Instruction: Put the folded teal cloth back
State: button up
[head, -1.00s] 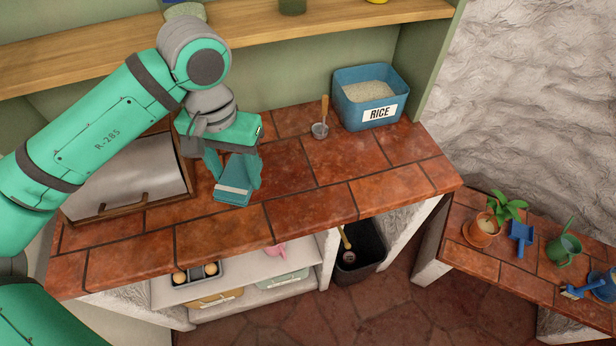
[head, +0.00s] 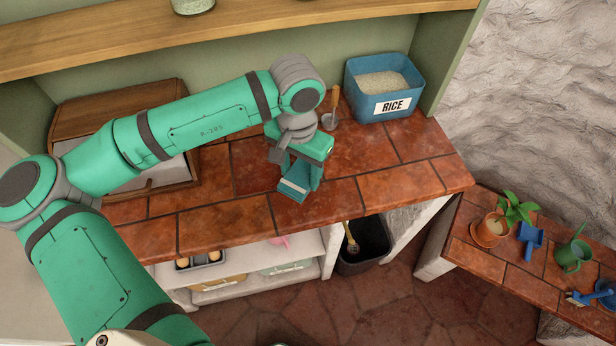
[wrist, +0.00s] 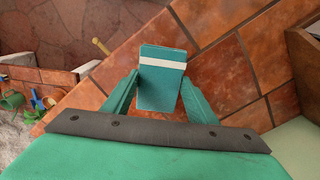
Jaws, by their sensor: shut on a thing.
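The folded teal cloth (head: 294,189) is a flat teal rectangle with a pale stripe. My gripper (head: 301,176) is shut on it above the tiled counter, near the front edge. In the wrist view the cloth (wrist: 160,85) stands out between the two teal fingers of my gripper (wrist: 158,92), its striped end away from my palm. I cannot tell how high the cloth is above the tiles.
A blue rice bin (head: 384,88) and a metal scoop (head: 330,118) stand at the counter's back right. A wooden box (head: 125,100) is at the back left. Below are shelves with trays (head: 218,283) and a dark bin (head: 365,248). A plant bench (head: 470,240) stands at right.

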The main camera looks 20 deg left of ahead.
aim_at(307, 169)
jog(key=w+f, duration=0.2)
jog(key=shift+w+d+f, duration=0.1)
jog(key=shift+d+f, duration=0.3)
jog(key=shift+w+f, duration=0.15)
jog(key=shift+f, duration=0.75)
jog(key=shift+w+f, duration=0.1)
jog(key=shift+f, duration=0.8)
jog(key=shift+f, duration=0.1)
jog(key=o, duration=1)
notch_tip(307, 169, up, 12)
jog(key=shift+r, duration=0.15)
